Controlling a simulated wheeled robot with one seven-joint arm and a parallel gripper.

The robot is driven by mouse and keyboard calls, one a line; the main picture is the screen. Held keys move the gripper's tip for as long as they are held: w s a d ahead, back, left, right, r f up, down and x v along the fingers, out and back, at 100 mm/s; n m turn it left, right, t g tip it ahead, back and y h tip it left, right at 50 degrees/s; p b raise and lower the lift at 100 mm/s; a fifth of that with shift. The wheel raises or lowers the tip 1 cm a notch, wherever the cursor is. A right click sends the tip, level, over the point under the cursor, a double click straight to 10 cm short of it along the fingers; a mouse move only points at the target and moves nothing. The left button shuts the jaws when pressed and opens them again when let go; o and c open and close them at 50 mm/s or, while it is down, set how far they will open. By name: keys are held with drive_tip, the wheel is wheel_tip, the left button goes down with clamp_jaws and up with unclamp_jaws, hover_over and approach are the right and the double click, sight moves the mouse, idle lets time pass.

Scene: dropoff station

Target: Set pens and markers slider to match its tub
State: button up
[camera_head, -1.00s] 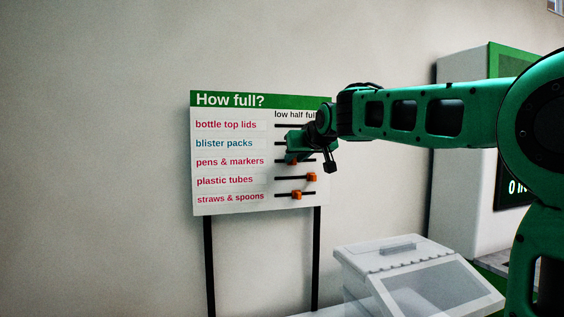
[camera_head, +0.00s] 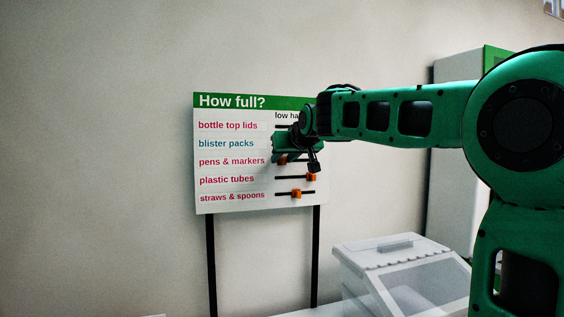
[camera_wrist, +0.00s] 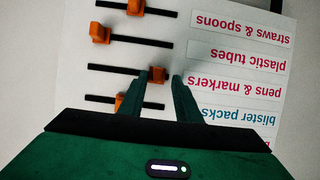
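The pens & markers slider is an orange knob (camera_wrist: 157,74) on a short black track. In the wrist view, which is upside down, it sits close to the label end of the track, the low side. In the head view the knob (camera_head: 283,161) shows just below my gripper, partly hidden by it. My gripper (camera_wrist: 161,77) is at the board with its fingers apart, one on each side of the knob. The left finger is close to it, and a gap shows on the right; contact is unclear. No pens & markers tub can be identified.
The board (camera_head: 262,203) stands on two black posts. The plastic tubes knob (camera_head: 311,177) is at full, the straws & spoons knob (camera_head: 297,194) near half. The blister packs knob (camera_wrist: 120,101) is partly hidden. A white clear-fronted bin (camera_head: 392,246) stands lower right.

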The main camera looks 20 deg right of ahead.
drive_tip(key=v, duration=1)
drive_tip(key=shift+s, duration=0.3)
drive_tip(key=shift+r, duration=0.1)
drive_tip(key=s+d+f+m+g, duration=0.1)
drive_tip(key=s+d+f+g, duration=0.2)
drive_tip(key=s+f, duration=0.45)
drive_tip(key=s+d+f+m+g, duration=0.1)
drive_tip(key=s+d+f+g, duration=0.2)
drive_tip(key=f, duration=0.7)
drive_tip(key=s+d+f+m+g, duration=0.1)
drive_tip(key=s+d+f+g, duration=0.1)
drive_tip(key=s+f, duration=0.6)
drive_tip(key=s+a+f+m+g+y, duration=0.1)
drive_tip(key=s+f+g, duration=0.4)
drive_tip(key=s+f, duration=1.1)
drive_tip(key=s+a+m, duration=0.1)
drive_tip(key=s, duration=0.3)
drive_tip(key=shift+g+y, duration=0.3)
drive_tip(key=shift+f, duration=0.1)
